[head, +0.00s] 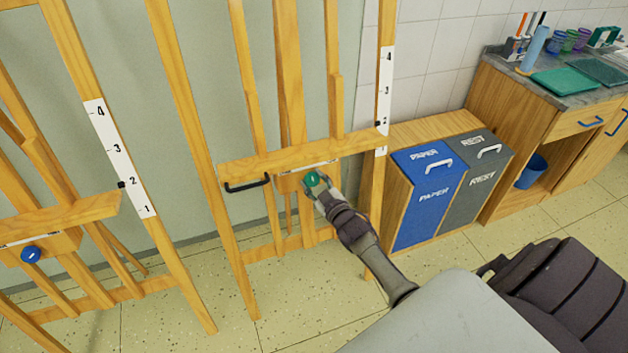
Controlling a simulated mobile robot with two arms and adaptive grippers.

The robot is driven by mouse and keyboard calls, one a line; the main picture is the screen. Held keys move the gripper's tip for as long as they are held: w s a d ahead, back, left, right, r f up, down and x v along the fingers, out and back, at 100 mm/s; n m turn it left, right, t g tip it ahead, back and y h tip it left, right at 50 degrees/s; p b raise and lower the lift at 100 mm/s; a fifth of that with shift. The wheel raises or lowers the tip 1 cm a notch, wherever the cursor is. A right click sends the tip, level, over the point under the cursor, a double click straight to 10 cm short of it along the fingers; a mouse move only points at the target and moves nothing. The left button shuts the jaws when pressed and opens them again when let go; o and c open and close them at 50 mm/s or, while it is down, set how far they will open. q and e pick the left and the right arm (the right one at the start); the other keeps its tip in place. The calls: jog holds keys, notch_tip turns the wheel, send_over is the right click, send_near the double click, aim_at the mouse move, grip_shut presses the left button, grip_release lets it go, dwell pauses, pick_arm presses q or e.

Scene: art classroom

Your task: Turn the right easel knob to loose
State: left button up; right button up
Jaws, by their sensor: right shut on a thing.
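The right easel (262,160) is wooden and stands in the middle of the head view, with a number scale (385,90) on its right post. Its knob (312,179) is green with a small light mark and sits below the crossbar. My right gripper (317,187) is shut on the green knob, reaching in from the lower right. The fingers cover part of the knob, and the mark's exact direction is too small to read. My left gripper does not show.
A black handle (247,185) sits left of the knob. The left easel (60,215) has a blue knob (31,254). Blue paper (428,195) and grey rest bins (478,180) stand right of the right easel, near a counter (560,85) with art supplies. Speckled floor is open in front.

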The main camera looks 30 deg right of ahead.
jog(key=n+y+p, duration=0.1)
jog(key=n, duration=0.5)
jog(key=shift+g, duration=0.4)
jog(key=shift+n+g+p, duration=0.5)
jog(key=shift+n, duration=1.8)
jog(key=o, duration=1.1)
jog(key=shift+s, duration=0.1)
jog(key=v, duration=1.2)
